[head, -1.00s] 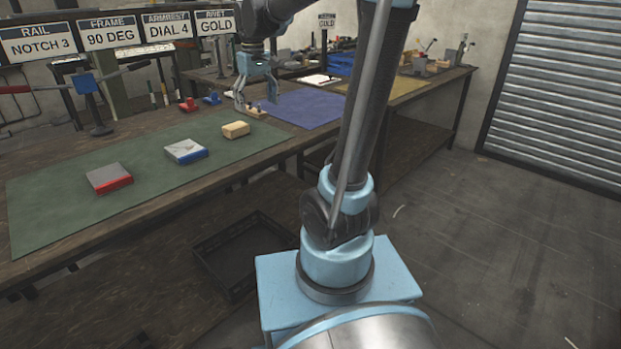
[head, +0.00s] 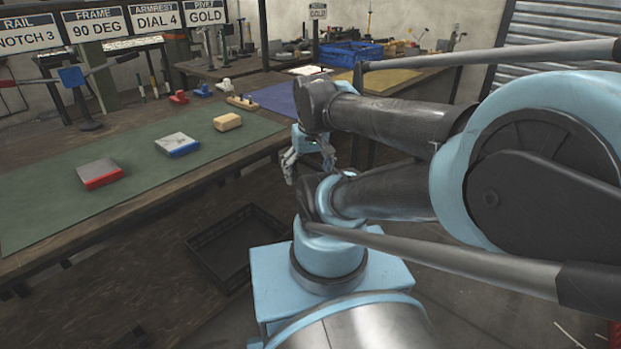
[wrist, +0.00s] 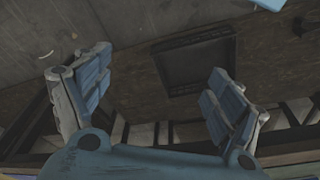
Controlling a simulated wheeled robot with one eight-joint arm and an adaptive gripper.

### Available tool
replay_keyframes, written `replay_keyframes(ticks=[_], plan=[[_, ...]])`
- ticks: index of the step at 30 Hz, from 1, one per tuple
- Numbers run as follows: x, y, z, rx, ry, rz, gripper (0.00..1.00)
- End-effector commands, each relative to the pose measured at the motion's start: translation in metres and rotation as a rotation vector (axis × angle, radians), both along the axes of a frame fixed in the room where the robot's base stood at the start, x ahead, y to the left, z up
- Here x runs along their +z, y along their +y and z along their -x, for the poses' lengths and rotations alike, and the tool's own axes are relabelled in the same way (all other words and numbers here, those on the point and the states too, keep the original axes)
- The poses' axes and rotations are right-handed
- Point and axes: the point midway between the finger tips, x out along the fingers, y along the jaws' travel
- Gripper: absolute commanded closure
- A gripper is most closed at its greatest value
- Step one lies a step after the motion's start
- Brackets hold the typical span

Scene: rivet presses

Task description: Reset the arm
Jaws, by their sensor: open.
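My gripper (head: 308,168) hangs in front of the workbench edge, close to my own base, pointing down. Its two fingers are spread apart with nothing between them. In the wrist view my gripper (wrist: 155,100) is open and empty, over the dark lower shelf and the floor. My arm is folded back, and its large links cover the right side of the head view.
A workbench with a green mat (head: 70,204) holds a red block (head: 100,175), a blue-white block (head: 177,145) and a tan block (head: 228,122). A black tray (head: 235,245) lies below; it also shows in the wrist view (wrist: 195,62). Floor shows at right.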

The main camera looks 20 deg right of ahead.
Motion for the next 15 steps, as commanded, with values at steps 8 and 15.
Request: replay_keyframes(ticks=[8,15], plan=[[-0.0162,-0.0071,0.0119,-0.028,-0.009,-0.001,0.14],[-0.0158,-0.0068,0.0116,-0.027,-0.009,-0.001,0.14]])
